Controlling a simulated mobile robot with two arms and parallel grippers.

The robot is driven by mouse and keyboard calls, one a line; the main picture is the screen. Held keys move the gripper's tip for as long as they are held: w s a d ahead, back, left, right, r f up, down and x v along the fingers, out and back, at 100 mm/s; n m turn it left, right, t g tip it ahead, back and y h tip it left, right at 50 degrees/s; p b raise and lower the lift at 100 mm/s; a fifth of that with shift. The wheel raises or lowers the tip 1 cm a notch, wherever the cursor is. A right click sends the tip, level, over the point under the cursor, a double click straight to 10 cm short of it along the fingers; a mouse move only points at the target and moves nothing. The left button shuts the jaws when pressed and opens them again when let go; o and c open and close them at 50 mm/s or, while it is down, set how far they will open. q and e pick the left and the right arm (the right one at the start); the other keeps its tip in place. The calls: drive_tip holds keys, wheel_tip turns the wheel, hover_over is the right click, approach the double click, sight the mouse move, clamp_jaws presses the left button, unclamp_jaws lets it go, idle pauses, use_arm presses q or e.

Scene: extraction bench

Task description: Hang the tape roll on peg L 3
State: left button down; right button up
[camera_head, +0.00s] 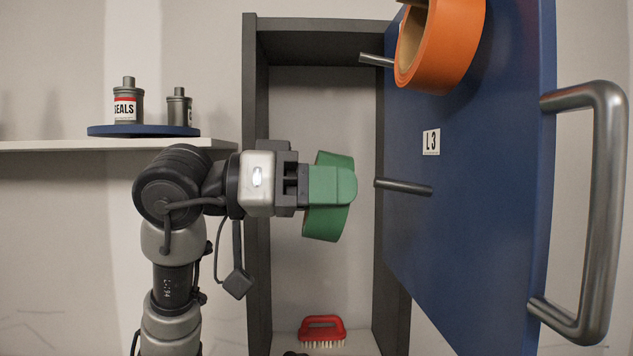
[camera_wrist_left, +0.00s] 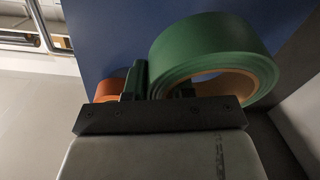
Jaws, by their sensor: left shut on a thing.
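My left gripper (camera_head: 338,185) is shut on a green tape roll (camera_head: 324,222), in front of the open cabinet. Peg L 3 (camera_head: 405,187) is a bare grey rod on the blue door (camera_head: 480,200), just below the label "L 3" (camera_head: 431,142). The roll is left of the peg's free end at about its height, with a gap between them in the picture. In the left wrist view the roll (camera_wrist_left: 215,50) is at the right of the jaws, its brown core partly open to view. The jaws hide part of the roll. My right gripper is out of view.
An orange tape roll (camera_head: 448,50) is above on the door, covering part of an upper peg (camera_head: 375,60). A big handle (camera_head: 607,200) is at the door's right edge. A red brush (camera_head: 321,328) lies low in the cabinet (camera_head: 257,60). Two canisters stand on the left shelf.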

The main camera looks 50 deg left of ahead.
sight(444, 202)
use_arm(q)
drive_tip(key=shift+p+x, duration=0.35)
drive_tip(key=shift+x, duration=0.7)
drive_tip(key=shift+p+x, duration=1.15)
drive_tip(key=shift+x, duration=1.35)
drive_tip(key=shift+w+d+f+b, duration=0.45)
drive_tip(key=shift+d+f+b, duration=0.05)
drive_tip(key=shift+f, duration=0.1)
drive_tip(key=c, duration=0.9)
unclamp_jaws()
drive_tip(key=shift+d, duration=0.1)
drive_tip(key=shift+o, duration=0.2)
